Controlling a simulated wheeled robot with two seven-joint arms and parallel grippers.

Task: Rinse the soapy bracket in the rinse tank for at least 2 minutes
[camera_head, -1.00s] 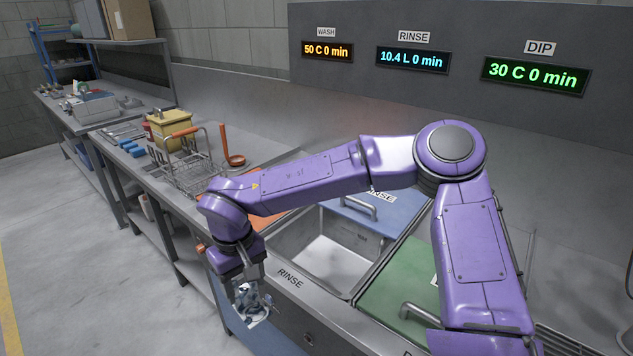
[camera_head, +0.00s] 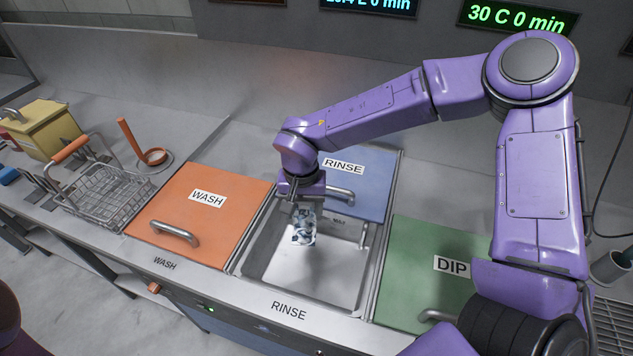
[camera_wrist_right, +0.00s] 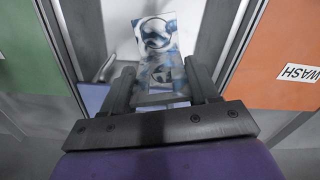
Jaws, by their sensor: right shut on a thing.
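The soapy bracket (camera_head: 304,228) is a metal piece with white and bluish foam patches. My right gripper (camera_head: 302,200) is shut on it, and the bracket hangs below the fingers over the open rinse tank (camera_head: 290,283). I cannot tell whether its lower end is below the tank's rim. In the right wrist view the bracket (camera_wrist_right: 157,40) shows beyond the fingers (camera_wrist_right: 160,92). The blue rinse lid (camera_head: 365,178) is behind the tank opening. The rinse display (camera_head: 368,5) is cut by the top edge, with "0 min" readable. My left gripper is out of view.
The orange wash lid (camera_head: 215,225) lies left of the tank and the green dip lid (camera_head: 420,270) right, both closed. A wire basket (camera_head: 105,195), a ladle (camera_head: 153,156) and a yellow box (camera_head: 45,128) stand farther left. The dip display (camera_head: 518,16) reads 30 C 0 min.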

